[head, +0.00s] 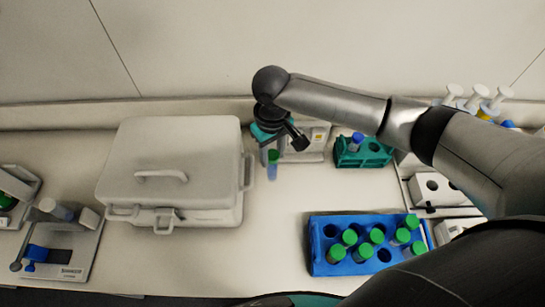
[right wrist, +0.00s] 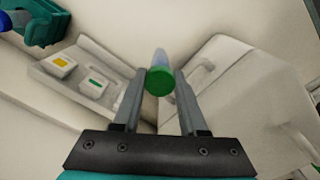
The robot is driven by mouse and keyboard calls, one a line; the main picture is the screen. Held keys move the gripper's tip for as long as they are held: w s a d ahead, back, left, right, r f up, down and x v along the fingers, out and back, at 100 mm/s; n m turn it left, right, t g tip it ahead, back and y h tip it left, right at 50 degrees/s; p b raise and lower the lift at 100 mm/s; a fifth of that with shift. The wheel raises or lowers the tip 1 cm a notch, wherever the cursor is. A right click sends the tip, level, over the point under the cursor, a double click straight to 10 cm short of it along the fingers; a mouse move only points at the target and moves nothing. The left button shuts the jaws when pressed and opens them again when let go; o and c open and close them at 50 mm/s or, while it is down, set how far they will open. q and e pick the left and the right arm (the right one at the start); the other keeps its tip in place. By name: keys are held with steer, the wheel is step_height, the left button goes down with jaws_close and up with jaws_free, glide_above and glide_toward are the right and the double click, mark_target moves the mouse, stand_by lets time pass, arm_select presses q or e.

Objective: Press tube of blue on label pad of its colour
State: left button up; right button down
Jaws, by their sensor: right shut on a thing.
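My right gripper (head: 270,152) is shut on a tube (head: 272,166) with a green cap and a bluish body. It holds the tube upright, beside the right side of the big white case. In the right wrist view the tube's green cap (right wrist: 160,82) shows between the two fingers. A pale label stand (head: 310,145) is just right of the gripper, partly hidden by it in the head view. In the right wrist view the stand shows a yellow-marked pad (right wrist: 61,65) and a green-marked pad (right wrist: 95,84). I see no blue pad. My left gripper is not in view.
The white case (head: 180,135) with a handle stands left of the gripper. A teal rack (head: 375,155) holds a blue-capped tube (head: 357,138). A blue rack (head: 320,262) holds several green-capped tubes. The bench between case and blue rack is clear.

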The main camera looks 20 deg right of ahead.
steer(key=w+d+b, duration=0.2)
steer(key=w+b, duration=0.2)
steer(key=w, duration=0.4)
steer(key=shift+w+d+b, duration=0.2)
steer(key=shift+b, duration=0.2)
steer(key=shift+w+d, duration=0.15)
steer(key=shift+w, duration=0.35)
stand_by(0.4)
stand_by(0.6)
steer(key=s+a+p, duration=0.2)
steer(key=s+p, duration=0.2)
steer(key=s, duration=0.2)
steer(key=shift+s+p, duration=0.4)
stand_by(0.5)
stand_by(0.5)
